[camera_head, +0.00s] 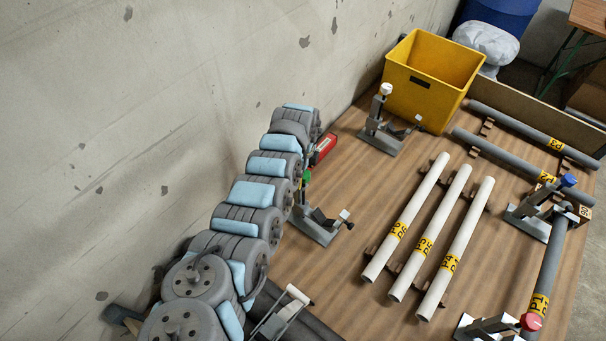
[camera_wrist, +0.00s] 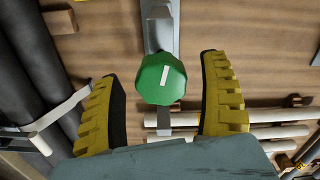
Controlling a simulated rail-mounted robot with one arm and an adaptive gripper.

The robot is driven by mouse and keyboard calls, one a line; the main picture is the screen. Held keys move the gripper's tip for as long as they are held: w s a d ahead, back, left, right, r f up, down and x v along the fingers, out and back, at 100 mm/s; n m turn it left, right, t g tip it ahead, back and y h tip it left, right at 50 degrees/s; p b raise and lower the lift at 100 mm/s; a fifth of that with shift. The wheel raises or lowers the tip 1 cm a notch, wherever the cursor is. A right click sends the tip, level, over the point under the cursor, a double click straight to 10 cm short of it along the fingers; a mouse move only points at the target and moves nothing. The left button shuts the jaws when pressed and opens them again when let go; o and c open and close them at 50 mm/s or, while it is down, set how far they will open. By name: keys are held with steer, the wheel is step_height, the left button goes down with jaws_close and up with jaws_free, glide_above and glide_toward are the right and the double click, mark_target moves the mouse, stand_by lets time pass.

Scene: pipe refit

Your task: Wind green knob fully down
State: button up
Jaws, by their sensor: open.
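The green knob (camera_wrist: 162,80) sits between the two yellow fingers of my gripper (camera_wrist: 165,95) in the wrist view. A white line marks its top. The fingers are apart, with a gap on each side of the knob. In the head view a small part of the green knob (camera_head: 306,176) shows on top of its grey clamp (camera_head: 318,226). My arm hides part of that clamp and the gripper in the head view.
A clamp with a white knob (camera_head: 386,90) stands near the yellow bin (camera_head: 432,75). White pipes (camera_head: 430,236) lie on supports mid-table. Clamps with a blue knob (camera_head: 568,181) and a red knob (camera_head: 531,321) stand at the right. A red object (camera_head: 324,149) lies by the wall.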

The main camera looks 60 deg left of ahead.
steer(key=c, duration=1.2)
steer(key=shift+n+p, duration=0.3)
steer(key=shift+p, duration=0.05)
steer(key=shift+c, duration=0.2)
